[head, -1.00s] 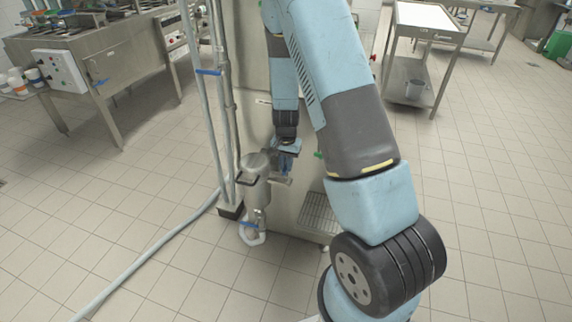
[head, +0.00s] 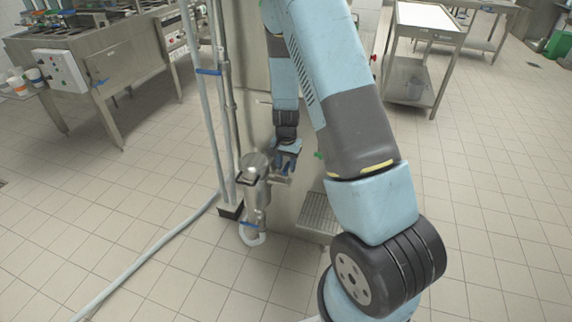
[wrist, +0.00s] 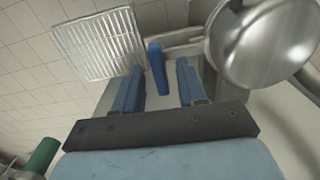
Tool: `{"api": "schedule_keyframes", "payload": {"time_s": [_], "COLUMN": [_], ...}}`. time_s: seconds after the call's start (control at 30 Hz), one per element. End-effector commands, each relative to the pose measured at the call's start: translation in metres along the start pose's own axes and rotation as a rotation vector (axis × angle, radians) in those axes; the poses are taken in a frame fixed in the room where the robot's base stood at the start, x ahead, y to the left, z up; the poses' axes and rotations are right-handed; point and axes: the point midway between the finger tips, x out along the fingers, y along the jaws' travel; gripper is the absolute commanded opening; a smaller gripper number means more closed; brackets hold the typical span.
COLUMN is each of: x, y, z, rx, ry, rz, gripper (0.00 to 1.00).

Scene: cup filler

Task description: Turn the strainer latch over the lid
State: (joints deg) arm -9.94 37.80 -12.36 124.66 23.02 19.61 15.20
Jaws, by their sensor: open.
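The strainer (head: 256,192) is an upright metal cylinder beside the machine in the head view. Its round metal lid (head: 250,166) also shows close up at the right of the wrist view (wrist: 262,45). My gripper (head: 288,167) is just right of the lid, fingers pointing down. In the wrist view my gripper (wrist: 158,80) is open, with a blue bar (wrist: 157,67) standing between its fingers, apart from both. Its far end is near a metal bar. I cannot tell whether this is the latch.
A metal drip grate (head: 318,213) is to the right of the strainer and fills the upper left of the wrist view. Vertical pipes (head: 213,110) stand behind the strainer on the left. A grey hose (head: 150,248) runs over the open floor.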

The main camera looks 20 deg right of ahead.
Motion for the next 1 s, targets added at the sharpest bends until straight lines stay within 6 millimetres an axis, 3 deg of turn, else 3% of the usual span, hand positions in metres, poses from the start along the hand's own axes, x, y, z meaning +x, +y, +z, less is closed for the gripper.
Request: {"api": "schedule_keyframes", "payload": {"time_s": [0.27,0.7,1.0], "x": [-0.02,-0.1,-0.133], "y": [-0.001,-0.002,-0.001], "z": [-0.001,-0.001,-0.001], "rx": [-0.001,-0.002,-0.001], "ry": [0.002,0.003,0.0], "rz": [-0.002,-0.003,-0.001], "gripper": [0.4,0.4,0.4]}}
